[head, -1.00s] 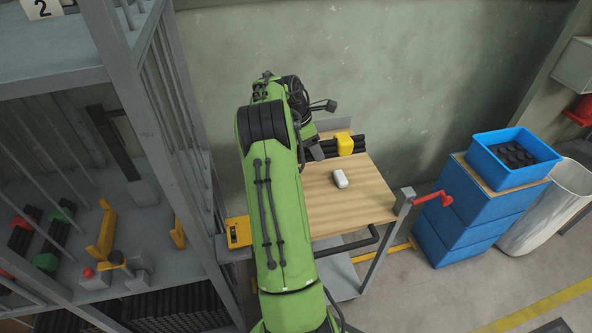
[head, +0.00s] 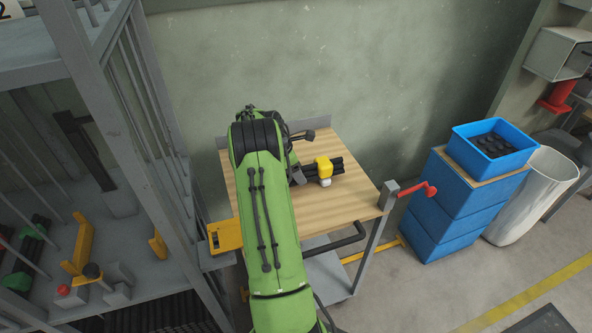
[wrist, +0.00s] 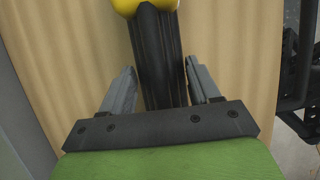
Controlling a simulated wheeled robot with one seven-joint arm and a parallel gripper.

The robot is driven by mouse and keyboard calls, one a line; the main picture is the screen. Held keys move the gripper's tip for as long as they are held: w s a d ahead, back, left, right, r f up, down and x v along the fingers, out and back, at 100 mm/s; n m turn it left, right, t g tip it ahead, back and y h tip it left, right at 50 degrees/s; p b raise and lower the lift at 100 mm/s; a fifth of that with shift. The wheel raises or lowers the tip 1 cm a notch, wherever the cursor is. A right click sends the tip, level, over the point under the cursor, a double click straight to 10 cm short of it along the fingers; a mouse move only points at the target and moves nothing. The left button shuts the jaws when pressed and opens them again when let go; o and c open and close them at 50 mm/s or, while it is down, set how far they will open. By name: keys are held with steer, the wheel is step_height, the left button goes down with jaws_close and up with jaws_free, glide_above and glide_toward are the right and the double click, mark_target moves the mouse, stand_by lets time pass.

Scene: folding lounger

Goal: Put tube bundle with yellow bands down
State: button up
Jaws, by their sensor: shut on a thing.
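The tube bundle (head: 335,164) is several black tubes with a yellow band (head: 324,167) around them. It lies level at the wooden tabletop (head: 345,206) of the cart, over its middle; I cannot tell whether it touches the wood. My gripper (head: 299,174) is shut on the bundle's left part, mostly hidden by my green arm. In the wrist view my gripper (wrist: 162,84) has a grey finger on each side of the black tubes (wrist: 160,60), with the yellow band (wrist: 145,5) at the top edge.
A small white object (head: 324,183) is on the tabletop, right at the bundle's near side. Blue crates (head: 450,205) stand to the right, a grey rack (head: 130,150) to the left. The tabletop's near right part is clear.

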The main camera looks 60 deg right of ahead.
steer(key=shift+f, duration=0.15)
steer(key=o, duration=1.5)
